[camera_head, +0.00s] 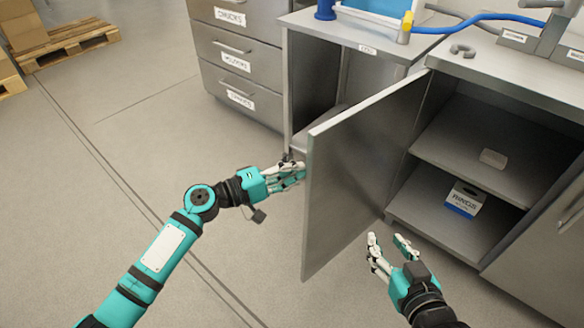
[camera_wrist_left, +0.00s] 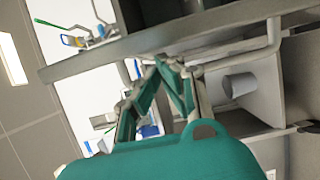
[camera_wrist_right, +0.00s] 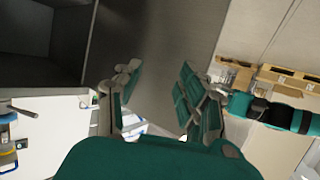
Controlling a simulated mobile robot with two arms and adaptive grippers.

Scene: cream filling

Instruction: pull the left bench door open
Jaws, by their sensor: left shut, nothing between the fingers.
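The left bench door (camera_head: 365,165) is a grey metal panel standing swung well out from the bench, its inner face towards the right. The open cabinet (camera_head: 470,145) shows beside it. My left gripper (camera_head: 298,172) is shut and empty on the door's outer side, close to its edge; I cannot tell whether it touches. In the left wrist view its fingertips (camera_wrist_left: 160,65) meet. My right gripper (camera_head: 388,240) is open and empty in front of the cabinet, on the door's inner side. In the right wrist view its fingers (camera_wrist_right: 160,85) are apart with the door (camera_wrist_right: 175,35) beyond.
Inside the cabinet are a shelf (camera_head: 505,168) and a white and blue box (camera_head: 465,200) below. A drawer unit (camera_head: 235,60) stands at the back left. Blue hose (camera_head: 460,22) and fittings lie on the bench top. The floor (camera_head: 120,150) at the left is clear up to a pallet (camera_head: 70,45).

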